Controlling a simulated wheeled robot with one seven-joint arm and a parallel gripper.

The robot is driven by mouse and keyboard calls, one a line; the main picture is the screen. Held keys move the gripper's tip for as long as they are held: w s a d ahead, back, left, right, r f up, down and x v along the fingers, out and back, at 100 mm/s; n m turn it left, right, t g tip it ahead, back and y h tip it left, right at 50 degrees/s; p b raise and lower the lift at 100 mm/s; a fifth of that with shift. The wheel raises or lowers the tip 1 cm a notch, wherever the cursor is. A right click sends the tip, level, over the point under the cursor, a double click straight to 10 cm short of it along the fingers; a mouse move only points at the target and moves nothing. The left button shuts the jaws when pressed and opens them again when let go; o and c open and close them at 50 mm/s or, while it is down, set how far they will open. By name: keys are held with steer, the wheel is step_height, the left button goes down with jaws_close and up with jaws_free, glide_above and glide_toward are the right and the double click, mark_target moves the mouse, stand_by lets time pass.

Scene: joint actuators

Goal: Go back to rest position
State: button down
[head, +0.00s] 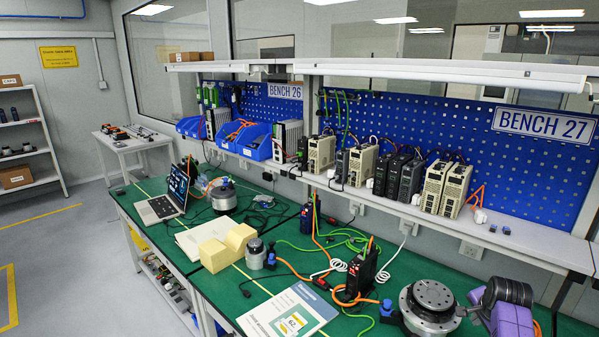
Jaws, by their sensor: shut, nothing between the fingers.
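My gripper and arm are not in view in the head view. Two green-topped benches carry the joint actuators. A large round silver actuator with a dark top (430,305) stands on the near bench at the lower right. A dark cylindrical actuator (508,291) lies by purple blocks (510,318) at the lower right edge. A small grey actuator (255,256) stands beside a yellow block (228,246). Another round silver actuator (223,198) stands on the farther bench.
An open laptop (166,197) and a printed booklet (289,316) lie on the benches. Orange and green cables trail around a black drive unit (361,270). A shelf above holds several drive units (407,175) and blue bins (245,139). Open floor (60,250) lies to the left.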

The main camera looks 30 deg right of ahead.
steer(key=s+a+r+n+t+h+b, duration=0.1)
steer(key=s+a+r+n+t, duration=0.15)
steer(key=a+n+t, duration=0.75)
steer(key=s+a+r+n+h+b, duration=0.1)
steer(key=s+a+r+n+h, duration=0.2)
steer(key=a, duration=1.4)
steer(key=s+a+r+n+t+y+b, duration=0.1)
steer(key=s+a+r+n+t+y, duration=0.15)
steer(key=s+a, duration=0.65)
steer(key=s+a+r+n+t+y+b, duration=0.1)
steer(key=s+a+r+n+y, duration=0.25)
steer(key=s+a, duration=0.45)
steer(key=s+a+f+n+g+y+b, duration=0.1)
steer(key=s+a+f+g+y, duration=0.1)
steer(key=s+a, duration=0.4)
steer(key=shift+a+f+n+g+y, duration=0.15)
steer(key=shift+a+n+g+y, duration=0.25)
steer(key=shift+y, duration=0.1)
steer(key=shift+s+d+f+b, duration=0.1)
steer(key=shift+s+d+b, duration=0.1)
steer(key=shift+b, duration=0.1)
